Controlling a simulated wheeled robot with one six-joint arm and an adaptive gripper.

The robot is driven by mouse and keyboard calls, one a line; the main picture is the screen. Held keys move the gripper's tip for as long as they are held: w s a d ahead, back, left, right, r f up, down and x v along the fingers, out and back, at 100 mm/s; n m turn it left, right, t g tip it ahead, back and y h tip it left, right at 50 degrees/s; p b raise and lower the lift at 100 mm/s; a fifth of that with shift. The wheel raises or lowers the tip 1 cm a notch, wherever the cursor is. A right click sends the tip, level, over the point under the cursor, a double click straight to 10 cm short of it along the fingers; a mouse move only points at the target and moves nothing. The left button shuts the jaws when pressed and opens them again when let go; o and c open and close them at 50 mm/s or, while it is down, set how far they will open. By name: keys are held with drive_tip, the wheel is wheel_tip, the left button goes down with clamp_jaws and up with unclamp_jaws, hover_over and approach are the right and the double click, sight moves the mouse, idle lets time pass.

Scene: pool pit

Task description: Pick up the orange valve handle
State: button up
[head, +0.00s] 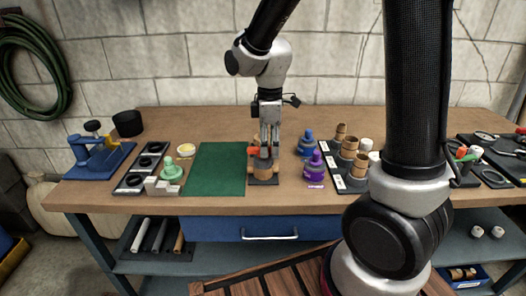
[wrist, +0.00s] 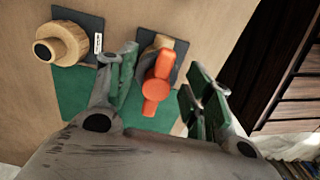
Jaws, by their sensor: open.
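The orange valve handle (wrist: 157,84) shows in the wrist view between my gripper's two fingers, over a tan fitting on a dark plate. My gripper (wrist: 160,72) is open, with one finger on each side of the handle and visible gaps between. In the head view my gripper (head: 268,146) points down over the tan valve body (head: 263,170). A small part of the orange handle (head: 253,150) shows there, and the fingers hide the rest. I cannot tell how far the fingertips are above the plate.
A green mat (head: 217,170) lies left of the valve. A purple fitting (head: 315,168) and a blue fitting (head: 307,143) stand close on the right. A second tan fitting (wrist: 62,45) sits on a labelled dark plate in the wrist view. The bench's front strip (head: 225,205) is clear.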

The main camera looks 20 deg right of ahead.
drive_tip(key=shift+f, duration=0.4)
drive_tip(key=shift+c, duration=0.3)
drive_tip(key=c, duration=0.8)
